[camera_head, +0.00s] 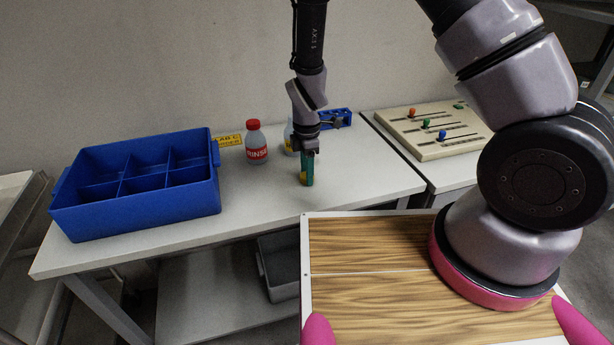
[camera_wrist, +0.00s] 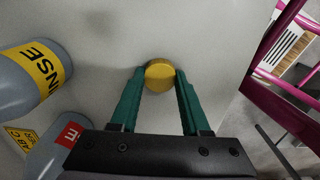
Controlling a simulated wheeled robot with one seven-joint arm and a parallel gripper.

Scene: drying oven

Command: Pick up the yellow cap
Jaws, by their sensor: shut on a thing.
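The yellow cap (camera_wrist: 160,74) is a small round disc, seen in the wrist view between the tips of my gripper's green fingers (camera_wrist: 155,88). Both fingertips touch its sides. In the head view my gripper (camera_head: 306,178) points straight down at the white table, near its front right part. The cap is mostly hidden by the fingers there, with only a little yellow showing. I cannot tell from these views whether the cap is touching the table or just above it.
A blue divided bin (camera_head: 135,210) stands at the left of the table. A red-capped RINSE bottle (camera_head: 256,146), another bottle partly behind my arm, a yellow label sign (camera_head: 229,141) and a blue rack (camera_head: 336,119) stand behind the gripper. A slider panel (camera_head: 432,130) lies right.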

